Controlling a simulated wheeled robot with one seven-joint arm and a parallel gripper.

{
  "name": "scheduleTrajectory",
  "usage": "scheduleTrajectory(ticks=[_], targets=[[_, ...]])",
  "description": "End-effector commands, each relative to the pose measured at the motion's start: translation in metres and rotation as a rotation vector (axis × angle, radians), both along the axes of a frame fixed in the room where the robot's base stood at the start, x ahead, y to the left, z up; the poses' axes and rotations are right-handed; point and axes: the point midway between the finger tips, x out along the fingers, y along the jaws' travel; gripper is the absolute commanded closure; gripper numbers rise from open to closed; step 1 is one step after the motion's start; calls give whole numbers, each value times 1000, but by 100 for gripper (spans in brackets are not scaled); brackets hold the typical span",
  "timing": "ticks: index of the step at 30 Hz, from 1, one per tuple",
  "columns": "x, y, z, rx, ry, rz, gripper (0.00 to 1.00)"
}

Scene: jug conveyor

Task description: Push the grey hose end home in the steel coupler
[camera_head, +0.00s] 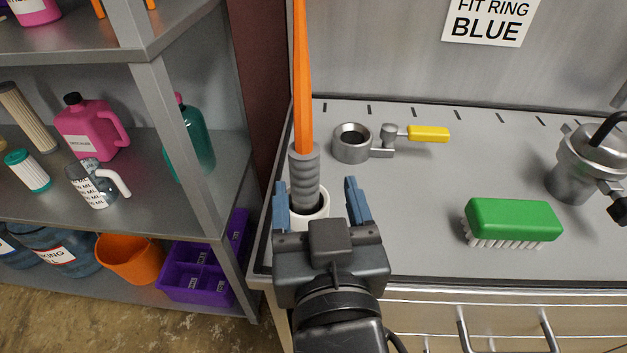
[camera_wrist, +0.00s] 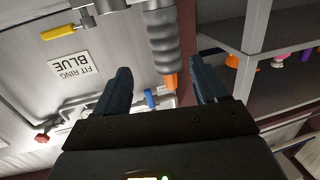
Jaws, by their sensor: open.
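The grey ribbed hose end (camera_head: 305,176) stands nearly upright in a round white holder (camera_head: 297,228) at the bench's left edge. An orange hose (camera_head: 303,80) rises from it. The steel coupler (camera_head: 351,142), a ring with a dark open bore and a yellow lever (camera_head: 428,133), sits on the bench behind and to the right. My gripper (camera_head: 316,190) is open, its blue fingers apart on either side of the hose end in the picture. In the wrist view the hose end (camera_wrist: 164,55) shows between the fingers (camera_wrist: 168,66); no grip on it is visible.
A green brush (camera_head: 513,220) lies on the bench at right, near a steel pot (camera_head: 577,165). A shelf rack (camera_head: 170,115) with jugs and filters stands close at left. The bench between coupler and brush is clear. A sign (camera_head: 489,20) hangs on the back panel.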

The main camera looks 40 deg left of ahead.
Motion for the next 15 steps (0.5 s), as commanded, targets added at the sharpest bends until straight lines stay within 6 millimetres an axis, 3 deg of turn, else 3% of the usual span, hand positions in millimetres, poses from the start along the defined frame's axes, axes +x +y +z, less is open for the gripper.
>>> scheduleTrajectory(ticks=[4, 15], targets=[[2, 15, 9, 5, -5, 15, 29], [31, 41, 8, 4, -5, 13, 29]])
